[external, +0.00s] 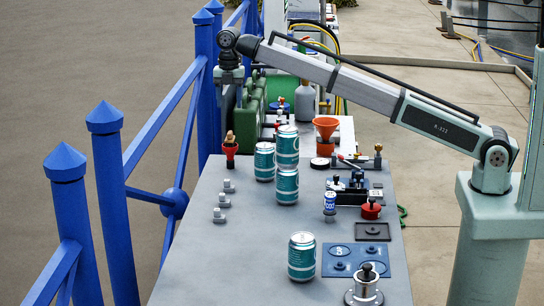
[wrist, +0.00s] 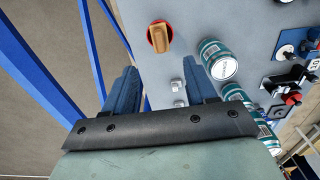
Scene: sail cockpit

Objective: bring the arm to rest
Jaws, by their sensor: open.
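My arm reaches left from its base at the right, across the far part of the grey table (external: 240,270). My gripper (external: 230,82) hangs pointing down near the blue railing, above and behind the red-based knob with a wooden handle (external: 230,145). In the wrist view the two dark blue fingers of my gripper (wrist: 160,88) stand apart with nothing between them. The red-based knob (wrist: 158,38) lies beyond the fingertips there, and a teal can (wrist: 217,62) is just right of the right finger.
Several teal cans (external: 302,257) stand on the table, two looking stacked. An orange funnel (external: 326,128), a green jerrycan (external: 252,105) and a grey bottle (external: 305,102) are farther back. Blue railing posts (external: 111,190) line the left edge. The table's front left is clear.

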